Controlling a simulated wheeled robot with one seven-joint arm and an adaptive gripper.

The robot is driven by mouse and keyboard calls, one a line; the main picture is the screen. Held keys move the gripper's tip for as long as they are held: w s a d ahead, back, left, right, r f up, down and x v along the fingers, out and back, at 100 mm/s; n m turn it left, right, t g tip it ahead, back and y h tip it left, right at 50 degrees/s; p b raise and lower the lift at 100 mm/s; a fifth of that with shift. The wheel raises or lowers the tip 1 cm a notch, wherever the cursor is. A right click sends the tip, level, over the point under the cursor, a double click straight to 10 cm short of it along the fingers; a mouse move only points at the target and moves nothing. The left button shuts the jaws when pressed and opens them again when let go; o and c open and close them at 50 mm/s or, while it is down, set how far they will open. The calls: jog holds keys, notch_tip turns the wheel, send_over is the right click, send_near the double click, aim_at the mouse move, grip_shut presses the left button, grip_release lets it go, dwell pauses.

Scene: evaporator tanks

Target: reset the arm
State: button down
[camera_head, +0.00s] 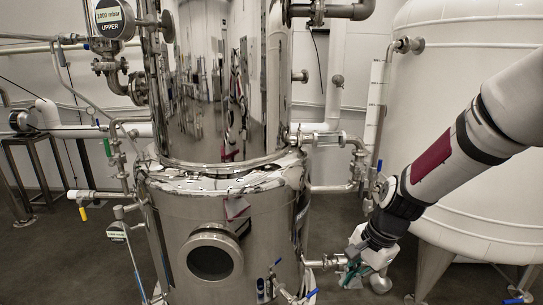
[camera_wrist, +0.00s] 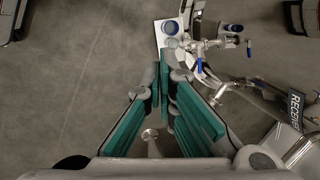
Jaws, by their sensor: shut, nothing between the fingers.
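My arm reaches in from the right in the head view, with its end pointing down and left. My gripper (camera_head: 352,268) is low, just right of the steel tank (camera_head: 168,240), near a pipe with a valve. In the wrist view my gripper (camera_wrist: 163,72) has its teal-padded fingers converging at the tips, shut with nothing between them. Beyond the fingertips are a steel valve with blue handles (camera_wrist: 199,66) and a white plate (camera_wrist: 163,38) near the floor. I cannot tell how far the fingertips are from the pipework.
A large white tank (camera_head: 440,150) on legs stands right, behind my arm. Pipes and valves crowd both sides of the steel tank, including a yellow-handled valve (camera_head: 83,212) at left. Bare floor (camera_wrist: 75,80) shows at left.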

jog(key=s+r+n+g+h, duration=0.15)
jog(key=s+r+n, duration=0.45)
jog(key=s+r, duration=0.85)
jog(key=s+r+n+h, duration=0.15)
jog(key=s+n, duration=0.45)
jog(key=s, duration=1.3)
notch_tip(320, 180, up, 30)
jog(key=t+p, duration=0.4)
jog(key=p, duration=2.4)
jog(key=shift+d+r+p, duration=0.15)
jog(key=shift+d+p, duration=0.15)
jog(key=shift+d, duration=0.15)
jog(key=shift+w, duration=0.1)
